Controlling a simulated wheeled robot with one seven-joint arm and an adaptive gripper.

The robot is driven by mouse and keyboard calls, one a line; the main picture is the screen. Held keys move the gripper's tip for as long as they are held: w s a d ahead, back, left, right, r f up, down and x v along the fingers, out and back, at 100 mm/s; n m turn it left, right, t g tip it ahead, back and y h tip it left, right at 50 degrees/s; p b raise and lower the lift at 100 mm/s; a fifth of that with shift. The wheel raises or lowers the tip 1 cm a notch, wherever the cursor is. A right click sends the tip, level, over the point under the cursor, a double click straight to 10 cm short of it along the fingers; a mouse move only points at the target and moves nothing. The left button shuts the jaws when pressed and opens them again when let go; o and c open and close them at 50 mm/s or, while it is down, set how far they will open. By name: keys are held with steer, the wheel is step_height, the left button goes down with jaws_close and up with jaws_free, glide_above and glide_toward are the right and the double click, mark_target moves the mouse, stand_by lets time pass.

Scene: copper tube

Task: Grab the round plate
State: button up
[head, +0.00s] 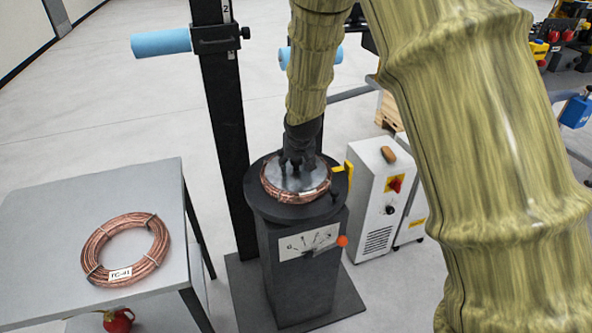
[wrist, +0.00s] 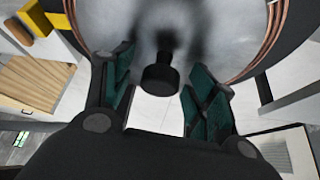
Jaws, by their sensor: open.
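The round plate (head: 292,184) is a flat silver-grey disc lying inside a copper coil on the dark round stand. It also fills the top of the wrist view (wrist: 218,32). A black knob (wrist: 160,80) stands out from the plate's middle. My gripper (head: 298,164) is directly above the plate, pointing down, and hides its centre in the head view. In the wrist view its green-padded fingers (wrist: 160,82) are apart, one on each side of the knob, with visible gaps. The gripper holds nothing.
A tagged copper coil (head: 127,250) lies on the grey table (head: 50,240) at left. A dark post with a blue roller (head: 160,43) rises behind the stand (head: 290,255). A yellow bracket (head: 348,172) sits at the stand's right edge, near a white cabinet (head: 378,195).

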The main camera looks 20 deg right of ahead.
jaws_close()
stand_by(0.3)
steer(key=shift+r, duration=0.1)
